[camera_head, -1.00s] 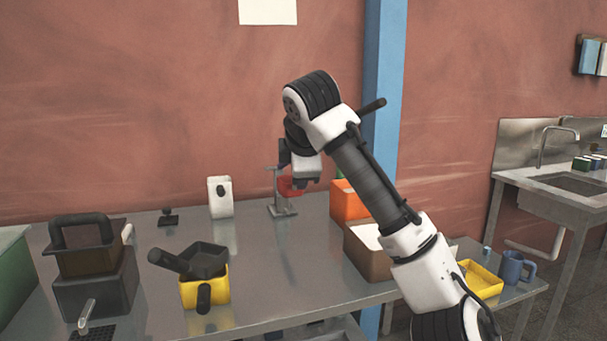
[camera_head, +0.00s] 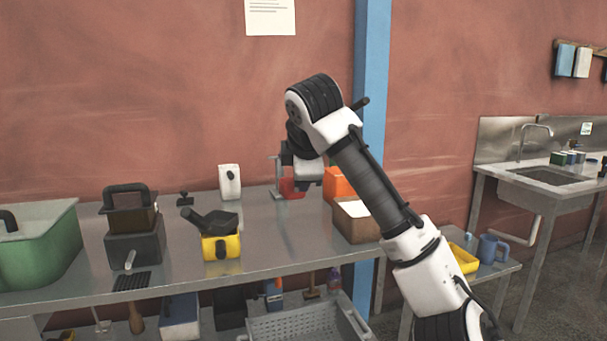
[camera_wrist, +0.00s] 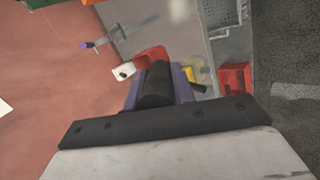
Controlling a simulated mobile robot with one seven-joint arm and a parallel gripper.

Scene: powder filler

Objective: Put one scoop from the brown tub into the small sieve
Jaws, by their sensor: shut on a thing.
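My gripper (camera_head: 308,182) is above the bench, its tips partly hidden in the head view. In the wrist view its purple fingers (camera_wrist: 160,90) are shut on a black handle (camera_wrist: 155,88). A red scoop bowl (camera_wrist: 150,57) shows just beyond the handle; it also shows in the head view (camera_head: 291,189). What it holds cannot be seen. The brown tub (camera_head: 350,229), with white contents, stands right of and below the gripper, partly behind my arm. A dark pan with a handle, apparently the small sieve (camera_head: 218,221), sits on a yellow container (camera_head: 215,248) to the left.
A stand (camera_head: 278,178) and an orange box (camera_head: 337,184) are close to the gripper. A white canister (camera_head: 229,182), a handled brown vessel on a dark box (camera_head: 135,247) and a green tub (camera_head: 45,250) are further left. A grey crate (camera_head: 305,326) is below the bench.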

